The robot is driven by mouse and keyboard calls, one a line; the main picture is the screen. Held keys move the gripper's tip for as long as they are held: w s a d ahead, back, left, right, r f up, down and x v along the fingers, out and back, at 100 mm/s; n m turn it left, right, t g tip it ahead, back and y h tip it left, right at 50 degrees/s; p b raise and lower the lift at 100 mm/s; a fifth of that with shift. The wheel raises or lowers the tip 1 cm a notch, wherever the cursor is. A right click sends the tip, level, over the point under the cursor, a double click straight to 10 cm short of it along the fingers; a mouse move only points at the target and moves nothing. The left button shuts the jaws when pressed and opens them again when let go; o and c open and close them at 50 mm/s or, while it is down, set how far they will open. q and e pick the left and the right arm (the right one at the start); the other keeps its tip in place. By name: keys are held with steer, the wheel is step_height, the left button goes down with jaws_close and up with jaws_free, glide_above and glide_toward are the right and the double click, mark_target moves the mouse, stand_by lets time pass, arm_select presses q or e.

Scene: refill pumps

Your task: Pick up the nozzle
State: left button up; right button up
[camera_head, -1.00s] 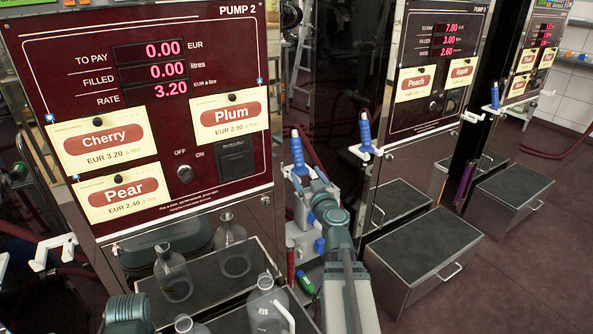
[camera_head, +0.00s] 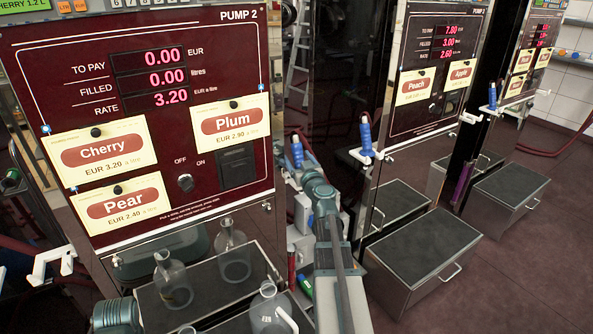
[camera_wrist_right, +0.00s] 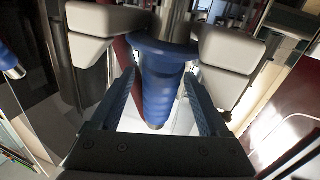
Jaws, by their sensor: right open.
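The nozzle (camera_head: 297,150) with a blue grip stands upright at the right side of pump 2, its lower part hidden behind my right arm. In the right wrist view, its blue grip and flange (camera_wrist_right: 160,85) lie between the two fingers of my right gripper (camera_wrist_right: 160,42). The fingers are open, one on each side of the nozzle, with a gap still showing beside the grip. In the head view, my right gripper (camera_head: 298,172) is at the nozzle, its fingers largely hidden.
Pump 2's panel (camera_head: 60,115) with Cherry, Plum and Pear cards is at left. Glass bottles (camera_head: 172,278) stand below it. Another blue-gripped nozzle (camera_head: 366,135) hangs on the pump to the right. A grey step box (camera_head: 420,250) stands on the floor at right.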

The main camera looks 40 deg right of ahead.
steer(key=shift+x, duration=0.95)
steer(key=shift+s, duration=0.1)
jaws_close()
